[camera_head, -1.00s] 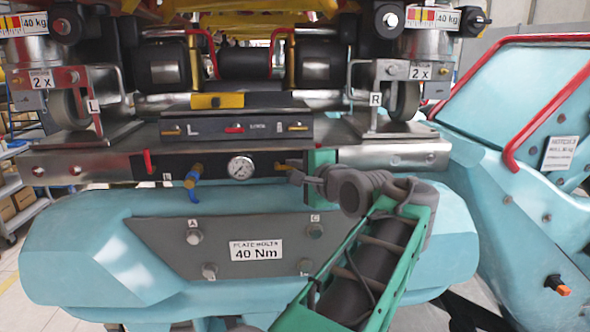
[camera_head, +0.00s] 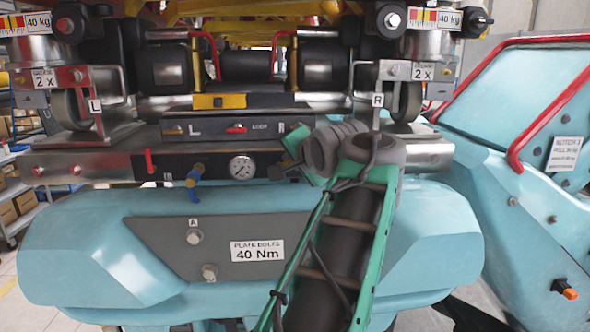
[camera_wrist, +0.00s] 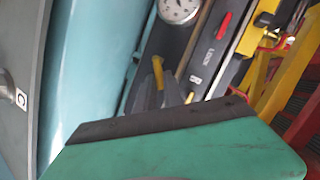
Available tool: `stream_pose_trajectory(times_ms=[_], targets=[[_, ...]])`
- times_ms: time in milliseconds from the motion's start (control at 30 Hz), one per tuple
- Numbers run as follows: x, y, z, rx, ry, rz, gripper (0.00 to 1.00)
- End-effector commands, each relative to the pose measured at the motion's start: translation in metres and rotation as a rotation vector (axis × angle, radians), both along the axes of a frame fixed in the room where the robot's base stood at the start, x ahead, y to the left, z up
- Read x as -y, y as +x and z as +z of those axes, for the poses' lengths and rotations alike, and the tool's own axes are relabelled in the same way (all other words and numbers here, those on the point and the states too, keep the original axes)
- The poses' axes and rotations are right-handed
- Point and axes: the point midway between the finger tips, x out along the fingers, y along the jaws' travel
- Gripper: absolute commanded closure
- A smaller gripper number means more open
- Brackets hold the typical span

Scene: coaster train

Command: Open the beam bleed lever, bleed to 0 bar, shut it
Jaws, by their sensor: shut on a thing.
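The dark beam panel (camera_head: 130,169) carries a round white pressure gauge (camera_head: 242,167); its needle is too small to read. The gauge also shows at the top of the wrist view (camera_wrist: 178,8). My gripper (camera_head: 276,171) is at the panel just right of the gauge. In the wrist view its grey fingers (camera_wrist: 165,97) are shut on a brass-yellow lever (camera_wrist: 158,70), whose end sticks out beyond them. In the head view my gripper and wrist hide this lever. The green gripper body is tilted.
A brass valve with a blue handle (camera_head: 194,180) and a small red lever (camera_head: 150,162) are left of the gauge. Above is a box with a red lever (camera_head: 236,128). The bolt plate (camera_head: 165,240) is below, partly behind my arm. A red rail (camera_head: 520,150) stands at right.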

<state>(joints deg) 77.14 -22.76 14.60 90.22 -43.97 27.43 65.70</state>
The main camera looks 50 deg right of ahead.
Motion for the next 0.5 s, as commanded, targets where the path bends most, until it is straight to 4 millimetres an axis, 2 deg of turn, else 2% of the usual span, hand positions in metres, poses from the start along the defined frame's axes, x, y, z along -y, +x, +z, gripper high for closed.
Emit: stream_pose_trajectory(times_ms=[500], targets=[[-0.014,0.016,0.006,-0.362,-0.325,0.008,1.00]])
